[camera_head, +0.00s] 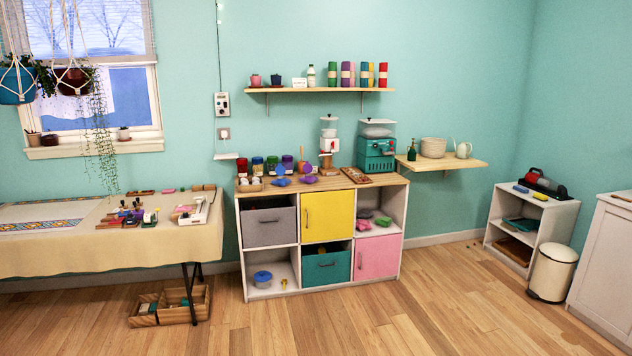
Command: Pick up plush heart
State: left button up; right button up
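I cannot make out a plush heart for certain. Small soft-looking items lie in the open upper right cubby of the cabinet (298,244): a pink one (362,225) and a green one (384,220). On the cabinet top lie a small blue item (281,182) and a purple item (309,179). Their shapes are too small to tell. Neither of my grippers is in view.
A table with a cream cloth (110,253) stands at left, with wooden boxes (172,305) beneath. At right are a low white shelf (494,223), a bin (552,273) and a white cabinet (605,255). The wooden floor (400,315) in front is clear.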

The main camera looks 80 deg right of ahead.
aim_at(309, 178)
jog(key=z, duration=2.65)
jog(key=u, duration=0.15)
jog(key=i+u, duration=0.1)
jog(key=i, duration=3.5)
